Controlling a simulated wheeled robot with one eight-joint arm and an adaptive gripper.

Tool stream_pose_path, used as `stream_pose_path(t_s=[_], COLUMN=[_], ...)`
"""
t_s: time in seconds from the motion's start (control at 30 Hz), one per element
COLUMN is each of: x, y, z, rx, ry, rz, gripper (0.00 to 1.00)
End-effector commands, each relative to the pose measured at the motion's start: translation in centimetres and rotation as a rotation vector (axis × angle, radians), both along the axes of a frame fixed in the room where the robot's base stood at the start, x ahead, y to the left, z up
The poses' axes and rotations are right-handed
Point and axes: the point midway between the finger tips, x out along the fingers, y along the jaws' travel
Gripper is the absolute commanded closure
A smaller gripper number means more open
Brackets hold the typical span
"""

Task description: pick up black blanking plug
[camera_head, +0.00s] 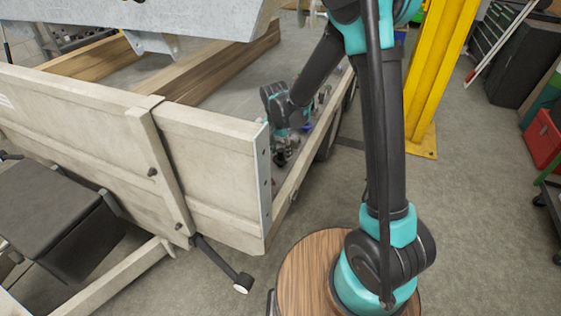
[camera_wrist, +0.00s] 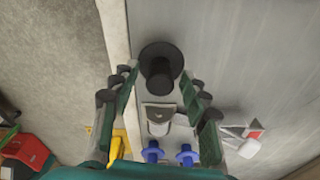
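The black blanking plug (camera_wrist: 161,65) shows in the wrist view as a round black flange with a narrower cylinder rising from its middle. It sits on the grey trailer bed (camera_wrist: 230,50), close to the pale side rail. My gripper (camera_wrist: 159,76) is open, with one finger on each side of the plug's cylinder and visible gaps on both sides. The fingers do not appear to touch it. In the head view my gripper (camera_head: 283,143) is low over the bed near the trailer corner; the plug cannot be made out clearly there.
In the wrist view, a grey-white fitting (camera_wrist: 158,118) lies close to the plug, with two blue plugs (camera_wrist: 153,152) beyond it. A white and red piece (camera_wrist: 250,132) is at the right. In the head view, the wooden side wall (camera_head: 205,140) stands beside my gripper.

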Motion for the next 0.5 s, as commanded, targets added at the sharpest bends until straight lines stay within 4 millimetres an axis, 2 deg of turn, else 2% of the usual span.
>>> stream_pose_path(t_s=[0.03, 0.3, 0.5], x=[0.00, 0.00, 0.00], y=[0.00, 0.00, 0.00], z=[0.01, 0.02, 0.03], rx=[0.000, 0.000, 0.000], ry=[0.000, 0.000, 0.000], rz=[0.000, 0.000, 0.000], gripper=[0.64, 0.98, 1.00])
